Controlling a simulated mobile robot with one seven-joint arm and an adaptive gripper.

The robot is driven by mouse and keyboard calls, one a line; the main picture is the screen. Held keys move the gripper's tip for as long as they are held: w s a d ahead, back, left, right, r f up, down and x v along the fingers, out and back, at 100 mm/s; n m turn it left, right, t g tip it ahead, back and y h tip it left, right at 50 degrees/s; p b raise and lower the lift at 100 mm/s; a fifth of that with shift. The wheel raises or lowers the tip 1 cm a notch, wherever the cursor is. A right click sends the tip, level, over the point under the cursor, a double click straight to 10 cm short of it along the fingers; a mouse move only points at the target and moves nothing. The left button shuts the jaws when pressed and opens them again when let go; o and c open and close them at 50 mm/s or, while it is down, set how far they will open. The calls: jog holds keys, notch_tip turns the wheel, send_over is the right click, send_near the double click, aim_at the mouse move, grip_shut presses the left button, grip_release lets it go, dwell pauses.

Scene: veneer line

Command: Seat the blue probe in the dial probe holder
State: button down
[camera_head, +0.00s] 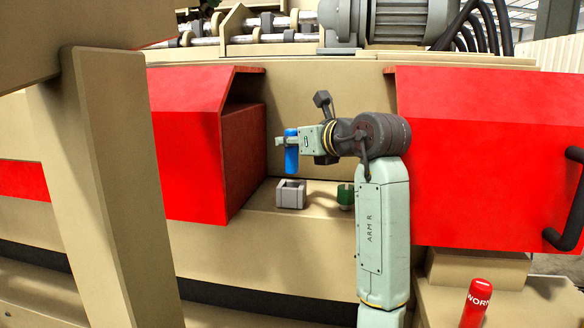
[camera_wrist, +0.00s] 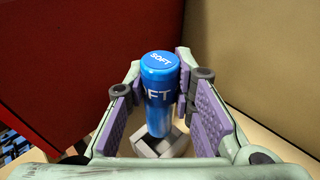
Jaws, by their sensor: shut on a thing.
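The blue probe (camera_head: 292,152) is an upright cylinder; its top and side lettering, "SOFT" on the top, shows in the wrist view (camera_wrist: 160,85). My gripper (camera_head: 291,141) is shut on it, with purple pads at its sides. A pale grey block (camera_head: 290,194), seemingly the probe holder, stands on the beige ledge. In the head view the probe hangs above the block with a small gap. In the wrist view part of the grey block (camera_wrist: 160,147) shows around the probe's lower end. The probe hides the block's middle there.
A green cylindrical thing (camera_head: 346,196) stands on the ledge (camera_head: 262,222) right of the block, partly beside my arm. Red housings flank the bay at left (camera_head: 190,140) and right (camera_head: 480,150). A red "WORN" cylinder (camera_head: 477,304) stands at lower right.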

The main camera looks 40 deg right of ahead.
aim_at(296, 170)
jog(key=shift+f+p, duration=0.6)
jog(key=shift+f, duration=2.7)
jog(key=shift+f, duration=0.1)
jog(key=c, duration=1.4)
grip_release()
jog(key=shift+o, duration=0.2)
jog(key=v, duration=0.7)
jog(key=shift+s, duration=0.25)
